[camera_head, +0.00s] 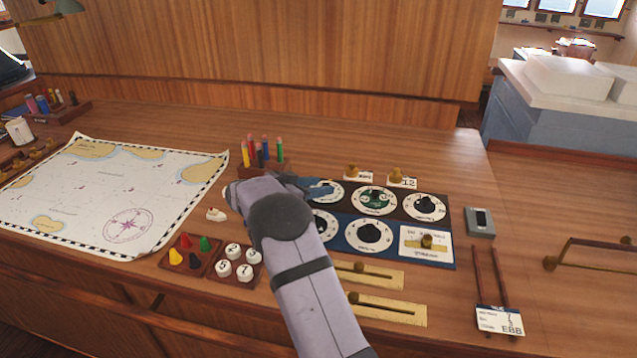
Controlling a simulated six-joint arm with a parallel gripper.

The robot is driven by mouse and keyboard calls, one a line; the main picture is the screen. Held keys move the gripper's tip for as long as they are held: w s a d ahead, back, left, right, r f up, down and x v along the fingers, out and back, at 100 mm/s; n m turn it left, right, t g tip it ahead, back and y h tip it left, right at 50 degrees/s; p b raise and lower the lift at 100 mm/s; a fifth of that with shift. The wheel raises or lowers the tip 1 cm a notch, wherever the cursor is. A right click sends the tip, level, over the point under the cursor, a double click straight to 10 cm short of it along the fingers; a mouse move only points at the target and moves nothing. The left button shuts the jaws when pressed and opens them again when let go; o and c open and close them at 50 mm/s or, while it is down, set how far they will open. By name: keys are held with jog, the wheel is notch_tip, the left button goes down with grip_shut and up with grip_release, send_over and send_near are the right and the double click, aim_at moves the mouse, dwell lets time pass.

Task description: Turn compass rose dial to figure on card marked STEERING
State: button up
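Several round white dials with black knobs sit in two rows on a dark and blue panel (449,228). The top middle dial (375,200) has a dark green centre, perhaps the compass rose; its marks are too small to read. Two small cards stand behind the panel by brass knobs: a left card (365,177) and a right card (407,183), which seems to read 12. I cannot read STEERING on either. My gripper (322,189) is over the top left dial (333,197), partly covering it, left of the green-centred dial. Its fingers are too small to judge.
A pen rack (262,163) stands behind my arm. A chart (110,190) covers the desk's left. Trays of coloured pegs (189,255) and numbered discs (236,264) lie in front. Brass sliders (385,308), a grey box (479,222) and an EBB card (499,320) lie around the panel.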

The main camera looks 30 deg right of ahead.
jog(key=shift+d+f, duration=0.1)
jog(key=shift+d, duration=0.15)
grip_shut()
jog(key=b, duration=0.5)
jog(key=shift+s+f+n+t, duration=0.1)
jog(key=shift+f+n+t, duration=0.25)
jog(key=shift+n+t, duration=0.05)
